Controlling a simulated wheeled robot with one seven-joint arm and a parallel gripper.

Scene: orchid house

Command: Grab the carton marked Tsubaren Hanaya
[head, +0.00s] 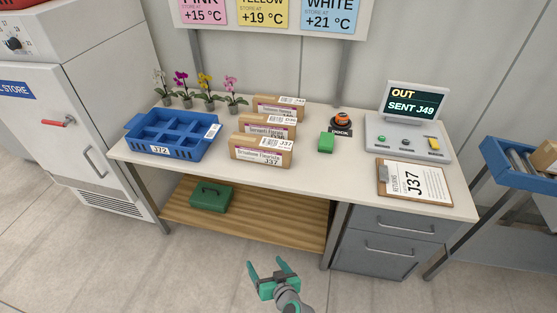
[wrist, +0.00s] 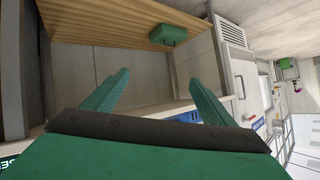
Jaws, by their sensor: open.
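Three brown cartons stand in a row on the bench, each with a white label and a purple stripe. The front carton (head: 262,154) reads something like Broadmoor Florists, J37. The middle carton (head: 268,126) and the back carton (head: 278,107) have labels too small to read surely, and each is partly hidden by the one before it. I cannot make out the name Tsubaren Hanaya for certain on any. My green gripper (head: 267,266) is open and empty, low in front of the bench and apart from the cartons. Its open jaws also show in the wrist view (wrist: 158,82).
On the bench (head: 330,185) are a blue crate (head: 178,148), several potted orchids, a green block (head: 326,142), a DOCK stand (head: 341,125), a console (head: 410,132) and a J37 clipboard (head: 414,181). A green box (head: 211,197) sits on the lower shelf.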

